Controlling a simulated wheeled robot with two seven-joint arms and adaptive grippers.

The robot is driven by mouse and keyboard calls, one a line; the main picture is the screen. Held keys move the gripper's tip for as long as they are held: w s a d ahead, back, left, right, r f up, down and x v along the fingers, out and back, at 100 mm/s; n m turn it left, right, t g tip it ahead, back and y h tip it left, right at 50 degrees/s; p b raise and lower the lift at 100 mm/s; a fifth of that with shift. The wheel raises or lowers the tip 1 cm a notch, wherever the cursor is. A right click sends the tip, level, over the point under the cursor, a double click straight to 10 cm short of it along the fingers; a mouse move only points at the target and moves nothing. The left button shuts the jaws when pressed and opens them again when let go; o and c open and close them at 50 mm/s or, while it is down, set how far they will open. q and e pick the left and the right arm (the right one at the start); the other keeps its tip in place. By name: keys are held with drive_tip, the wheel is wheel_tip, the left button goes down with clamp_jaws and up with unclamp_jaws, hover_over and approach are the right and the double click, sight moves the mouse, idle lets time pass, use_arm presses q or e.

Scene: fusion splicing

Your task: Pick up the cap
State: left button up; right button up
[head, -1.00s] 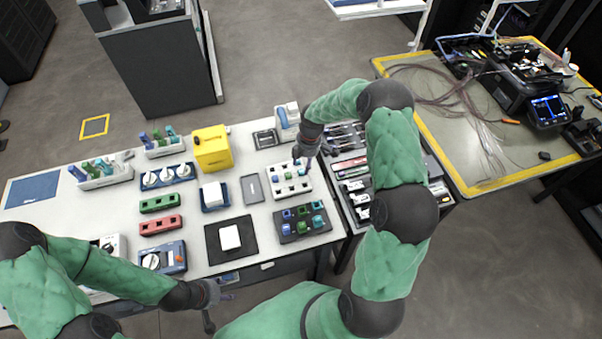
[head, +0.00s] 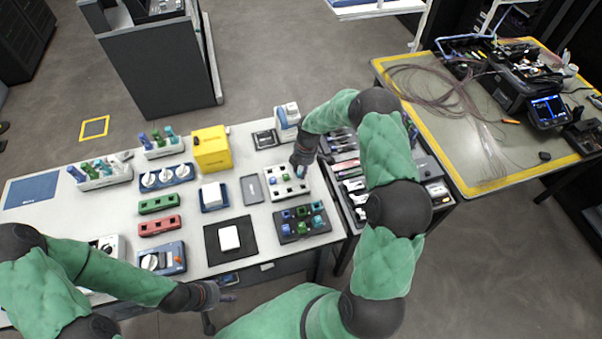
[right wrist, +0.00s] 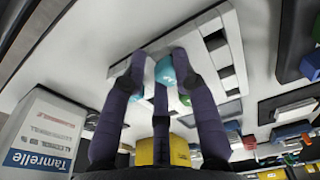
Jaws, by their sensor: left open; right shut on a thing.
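A teal cap (right wrist: 165,71) sits between the fingertips of my right gripper (right wrist: 165,76) in the right wrist view. The gripper is shut on it. In the head view my right gripper (head: 301,171) is over the white block with square holes (head: 277,192), and the arm and hand hide part of the block. The block also shows in the right wrist view (right wrist: 208,28), right by the fingertips. I cannot tell whether the cap touches the block. My left gripper (head: 230,298) is open and empty off the table's front edge.
A dark tray (head: 283,238) with several blue, green and teal caps lies in front of the white block. A yellow box (head: 212,148), a white Tamrelle box (right wrist: 38,132) and a grey tray (head: 252,189) stand nearby. Another bench (head: 480,184) stands at the right.

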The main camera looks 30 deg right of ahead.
drive_tip(key=shift+s+a+f, duration=0.3)
drive_tip(key=shift+s+f, duration=0.05)
drive_tip(key=shift+r, duration=0.4)
drive_tip(key=shift+w+r, duration=0.2)
drive_tip(key=shift+r, duration=0.95)
drive_tip(key=s+a+r, duration=0.2)
drive_tip(key=a+r, duration=0.1)
drive_tip(key=a, duration=0.1)
drive_tip(key=s+a+r+p, duration=0.1)
drive_tip(key=s+a+r, duration=0.1)
drive_tip(key=a+r, duration=0.1)
drive_tip(key=s+a+r+p, duration=0.1)
drive_tip(key=s+a+r, duration=0.2)
drive_tip(key=a+r, duration=0.1)
drive_tip(key=shift+s+a+r, duration=0.1)
drive_tip(key=shift+a+r, duration=0.05)
drive_tip(key=shift+a, duration=0.2)
